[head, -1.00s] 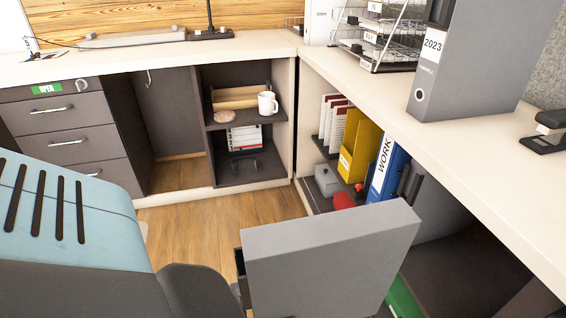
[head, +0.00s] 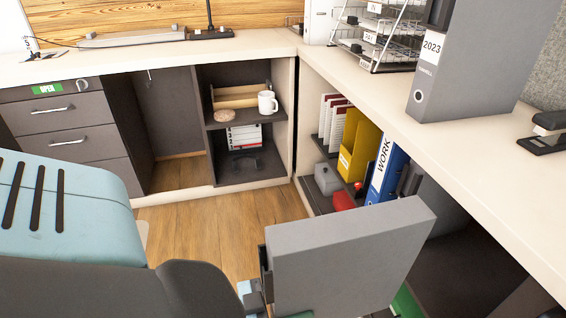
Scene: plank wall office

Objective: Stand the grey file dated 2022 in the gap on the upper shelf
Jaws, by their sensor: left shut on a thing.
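A grey file (head: 350,262) is held in front of the shelving under the right-hand counter, its broad side and top showing. No date shows on the sides I see. My left gripper (head: 264,280) is shut on its left edge; the fingers are mostly hidden. The gap cannot be made out clearly; the held file hides part of this area. My right gripper is not in view.
A grey file dated 2023 (head: 465,75) stands on the counter (head: 375,105), with a wire tray rack (head: 375,40) and a stapler (head: 545,132). A red item (head: 344,200) sits on the shelf.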

